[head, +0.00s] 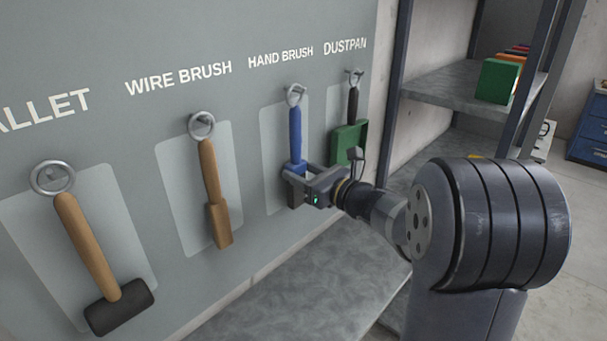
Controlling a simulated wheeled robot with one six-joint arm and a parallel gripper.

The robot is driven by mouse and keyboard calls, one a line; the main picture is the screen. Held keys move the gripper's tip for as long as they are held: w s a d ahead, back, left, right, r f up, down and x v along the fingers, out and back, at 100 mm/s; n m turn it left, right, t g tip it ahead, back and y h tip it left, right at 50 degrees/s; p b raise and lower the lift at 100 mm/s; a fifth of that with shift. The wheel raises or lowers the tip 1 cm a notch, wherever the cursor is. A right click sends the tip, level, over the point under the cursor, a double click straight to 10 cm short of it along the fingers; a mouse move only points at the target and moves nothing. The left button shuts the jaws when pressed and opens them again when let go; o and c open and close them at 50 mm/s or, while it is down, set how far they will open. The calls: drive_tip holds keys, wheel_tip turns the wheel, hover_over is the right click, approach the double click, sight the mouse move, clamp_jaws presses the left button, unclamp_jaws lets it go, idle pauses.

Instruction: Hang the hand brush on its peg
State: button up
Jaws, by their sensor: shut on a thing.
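The hand brush (295,135) has a blue handle and hangs upright, ring end up, in front of its pale outline under the label HAND BRUSH. Its metal ring (295,95) is at the peg under that label; whether the ring is fully over the peg is too small to tell. My gripper (292,183) is shut on the lower part of the brush, near the head. The dark lower end of the brush shows just below the jaws, and part of the head is hidden by them.
A green dustpan (348,142) hangs close on the right, behind my gripper. A wire brush (213,190) and a mallet (90,240) hang on the left. A grey ledge (290,300) runs below the board. A shelf rack (460,90) with a green box (497,82) stands at right.

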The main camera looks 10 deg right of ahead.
idle(0.4)
drive_tip(key=o, duration=1.1)
drive_tip(key=b+v, duration=0.2)
drive_tip(key=v, duration=0.9)
drive_tip(key=shift+w+a, duration=0.1)
